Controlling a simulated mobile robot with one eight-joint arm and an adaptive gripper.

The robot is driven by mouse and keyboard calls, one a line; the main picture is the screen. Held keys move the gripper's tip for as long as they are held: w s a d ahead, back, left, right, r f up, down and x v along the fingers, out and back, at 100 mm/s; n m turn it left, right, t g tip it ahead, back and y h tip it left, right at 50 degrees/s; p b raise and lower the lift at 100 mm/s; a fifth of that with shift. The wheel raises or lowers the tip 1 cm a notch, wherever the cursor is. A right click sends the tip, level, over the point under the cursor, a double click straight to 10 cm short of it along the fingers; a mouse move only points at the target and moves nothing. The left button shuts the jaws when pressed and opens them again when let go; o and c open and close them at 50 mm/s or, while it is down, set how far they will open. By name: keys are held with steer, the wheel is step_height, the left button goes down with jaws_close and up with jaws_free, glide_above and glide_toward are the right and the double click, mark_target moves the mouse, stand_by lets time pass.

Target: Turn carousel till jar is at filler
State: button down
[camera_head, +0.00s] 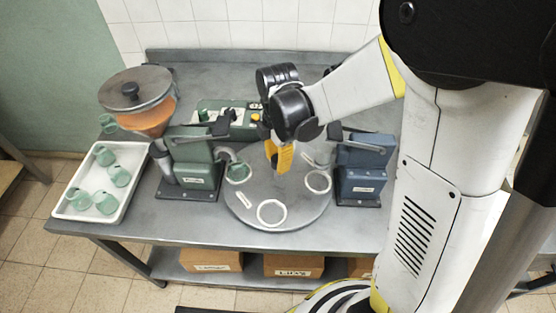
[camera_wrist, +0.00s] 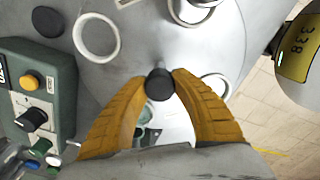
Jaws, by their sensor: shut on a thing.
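The round grey carousel (camera_head: 290,222) lies flat on the bench. It has several white ring seats, with empty ones at the front (camera_head: 271,212) and right (camera_head: 318,181). My gripper (camera_head: 280,158) points down over the carousel. In the wrist view its yellow fingers (camera_wrist: 160,88) are shut on a black knob (camera_wrist: 160,85). Greenish glass (camera_wrist: 148,135) shows partly between the fingers.
A white tray (camera_head: 73,207) with several green jars stands at the left. A blue machine (camera_head: 362,168) stands right of the carousel. A green control box (camera_head: 232,109) is behind it and shows in the wrist view (camera_wrist: 60,85). Boxes (camera_head: 294,265) sit below.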

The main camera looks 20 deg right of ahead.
stand_by(0.4)
steer(key=shift+s, duration=0.1)
steer(key=c, duration=1)
jaws_free()
steer(key=shift+a, duration=0.1)
step_height(320, 180, up, 12)
